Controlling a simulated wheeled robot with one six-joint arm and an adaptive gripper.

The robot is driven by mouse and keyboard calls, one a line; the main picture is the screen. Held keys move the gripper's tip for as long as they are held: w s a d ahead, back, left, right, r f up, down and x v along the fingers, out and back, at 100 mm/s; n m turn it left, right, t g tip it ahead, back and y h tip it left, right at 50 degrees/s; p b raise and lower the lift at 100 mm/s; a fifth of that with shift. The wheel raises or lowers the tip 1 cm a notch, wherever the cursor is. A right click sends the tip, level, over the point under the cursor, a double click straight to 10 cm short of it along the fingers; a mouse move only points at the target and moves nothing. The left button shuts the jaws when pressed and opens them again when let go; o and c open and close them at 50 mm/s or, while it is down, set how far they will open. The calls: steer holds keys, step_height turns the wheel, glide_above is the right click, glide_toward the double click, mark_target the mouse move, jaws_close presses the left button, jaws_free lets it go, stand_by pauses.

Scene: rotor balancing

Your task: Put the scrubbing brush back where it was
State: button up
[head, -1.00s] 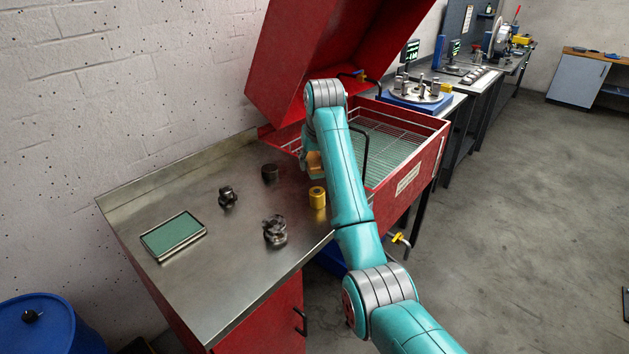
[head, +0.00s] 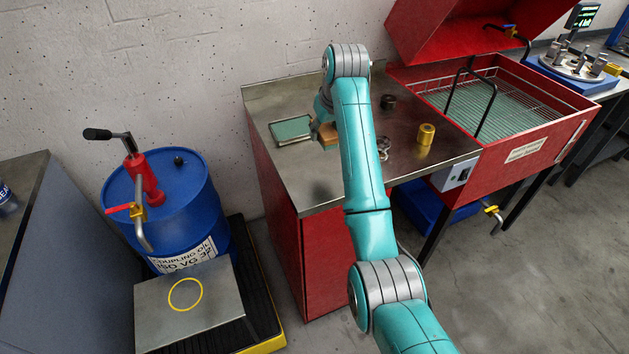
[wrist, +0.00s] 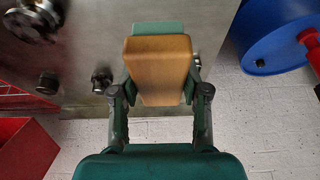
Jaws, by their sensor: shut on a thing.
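The scrubbing brush, a tan wooden block (head: 328,133), is held above the metal bench, just right of a shallow tray with a green surface (head: 291,130). In the wrist view the brush (wrist: 160,70) fills the space between the fingers, its bristles hidden. My gripper (wrist: 160,88) is shut on it. In the head view my gripper (head: 325,118) is partly hidden by my arm. A green surface (wrist: 158,27) shows behind the brush in the wrist view, probably the tray.
The bench (head: 320,190) also bears a yellow cylinder (head: 426,134), a dark cylinder (head: 388,102) and a metal part (head: 383,148). A red washer with raised lid (head: 545,107) stands right. A blue drum with a pump (head: 185,215) stands left. The bench's front left is clear.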

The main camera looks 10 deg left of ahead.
mark_target(324, 142)
steer(key=shift+s+a+f, duration=0.2)
steer(key=shift+s+a, duration=0.5)
steer(key=shift+a, duration=0.1)
step_height(324, 142, down, 10)
steer(key=shift+r, duration=0.1)
steer(key=o, duration=1.1)
steer(key=v, duration=1.2)
steer(key=shift+w, duration=0.1)
